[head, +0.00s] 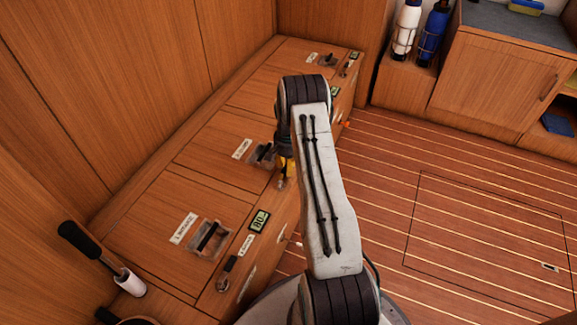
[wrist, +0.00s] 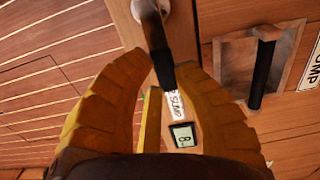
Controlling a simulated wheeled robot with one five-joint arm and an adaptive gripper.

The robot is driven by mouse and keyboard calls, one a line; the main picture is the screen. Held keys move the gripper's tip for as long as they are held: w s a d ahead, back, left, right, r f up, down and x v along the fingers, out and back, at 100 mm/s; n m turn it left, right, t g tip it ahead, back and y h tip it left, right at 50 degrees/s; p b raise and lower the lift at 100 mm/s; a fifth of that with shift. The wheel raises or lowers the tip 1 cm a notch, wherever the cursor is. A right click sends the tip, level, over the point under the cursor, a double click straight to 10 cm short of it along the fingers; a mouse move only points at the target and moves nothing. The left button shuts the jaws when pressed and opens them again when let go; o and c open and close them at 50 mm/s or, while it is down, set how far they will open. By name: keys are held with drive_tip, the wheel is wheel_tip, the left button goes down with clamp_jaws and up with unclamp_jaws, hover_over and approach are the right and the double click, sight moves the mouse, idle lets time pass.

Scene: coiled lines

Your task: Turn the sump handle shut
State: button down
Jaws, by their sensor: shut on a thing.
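The sump handle (wrist: 161,62) is a black lever on a metal mount, seen at the top middle of the wrist view. My gripper (wrist: 160,74) has its yellow fingers on either side of the lever and is shut on it. A white SUMP label (wrist: 174,105) and a small green-grey display (wrist: 184,136) lie on the wood just beyond the fingers. In the head view my gripper (head: 285,166) is at the front edge of the middle bench section, and the handle is largely hidden there by my gripper and arm.
A recessed black bar latch (wrist: 262,72) sits beside the handle. The wooden bench (head: 160,205) bears similar stations, including a nearer black handle (head: 229,266) and a display (head: 259,220). A black-gripped lever (head: 100,255) stands at left. The striped floor (head: 460,190) at right is clear.

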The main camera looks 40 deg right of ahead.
drive_tip(key=shift+s+a+f, duration=0.1)
drive_tip(key=shift+f, duration=0.15)
drive_tip(key=c, duration=0.9)
unclamp_jaws()
drive_tip(key=shift+r, duration=0.1)
drive_tip(key=shift+r, duration=0.1)
wheel_tip(320, 180, up, 12)
drive_tip(key=shift+f, duration=0.1)
